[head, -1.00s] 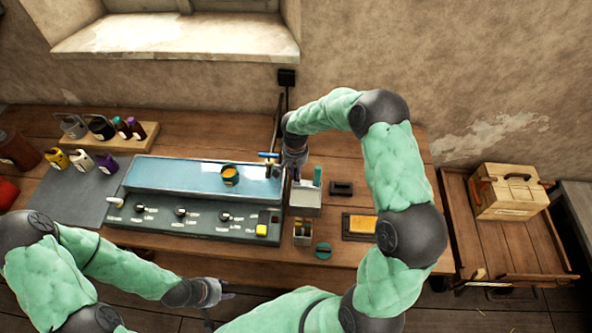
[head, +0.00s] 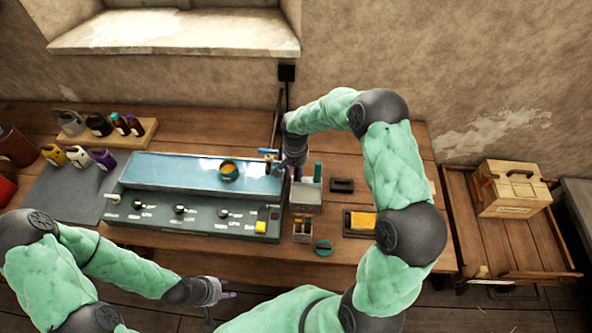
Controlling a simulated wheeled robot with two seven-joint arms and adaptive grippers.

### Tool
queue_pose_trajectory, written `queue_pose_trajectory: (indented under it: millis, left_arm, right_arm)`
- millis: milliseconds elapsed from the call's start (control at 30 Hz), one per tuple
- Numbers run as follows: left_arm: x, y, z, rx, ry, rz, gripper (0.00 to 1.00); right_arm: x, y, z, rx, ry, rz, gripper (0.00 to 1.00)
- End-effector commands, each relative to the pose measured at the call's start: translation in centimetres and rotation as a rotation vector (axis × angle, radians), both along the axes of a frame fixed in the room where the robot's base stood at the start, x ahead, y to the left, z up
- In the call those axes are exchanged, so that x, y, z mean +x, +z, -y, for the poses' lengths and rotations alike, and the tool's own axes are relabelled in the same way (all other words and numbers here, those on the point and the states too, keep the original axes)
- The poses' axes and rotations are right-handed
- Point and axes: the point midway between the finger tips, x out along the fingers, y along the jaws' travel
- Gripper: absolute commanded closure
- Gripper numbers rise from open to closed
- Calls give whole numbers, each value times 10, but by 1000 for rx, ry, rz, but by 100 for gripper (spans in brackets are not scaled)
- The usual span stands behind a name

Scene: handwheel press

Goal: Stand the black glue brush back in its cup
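My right gripper (head: 297,170) points down just right of the blue-topped machine, at the back edge of a pale grey holder (head: 306,197). Its fingers are small and partly hidden, so I cannot tell whether they are open or hold anything. A green handle (head: 318,171) stands upright in the holder, and a dark thin shape shows beside the fingers. I cannot make out clearly which is the black glue brush or its cup. A small divided box (head: 302,229) sits in front of the holder. My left gripper (head: 224,294) is low in front of the table, away from these things; its finger opening is unclear.
A yellow block on a dark tray (head: 360,223), a black block (head: 342,185) and a green disc (head: 323,247) lie to the right. Bottles stand at left.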

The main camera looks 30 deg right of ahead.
Motion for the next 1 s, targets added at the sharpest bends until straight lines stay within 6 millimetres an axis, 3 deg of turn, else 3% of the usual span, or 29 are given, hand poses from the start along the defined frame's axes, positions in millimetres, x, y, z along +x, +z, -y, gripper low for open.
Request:
queue_pose_trajectory:
  millis: [267, 700, 1000]
  left_arm:
    - [0, 0, 0, 0, 0, 0, 60]
    - [0, 0, 0, 0, 0, 0, 60]
    - [0, 0, 0, 0, 0, 0, 60]
  right_arm:
    - [1, 6, 0, 0, 0, 2, 55]
    - [2, 84, -1, 0, -1, 4, 55]
    - [1, 117, -2, 0, 0, 1, 55]
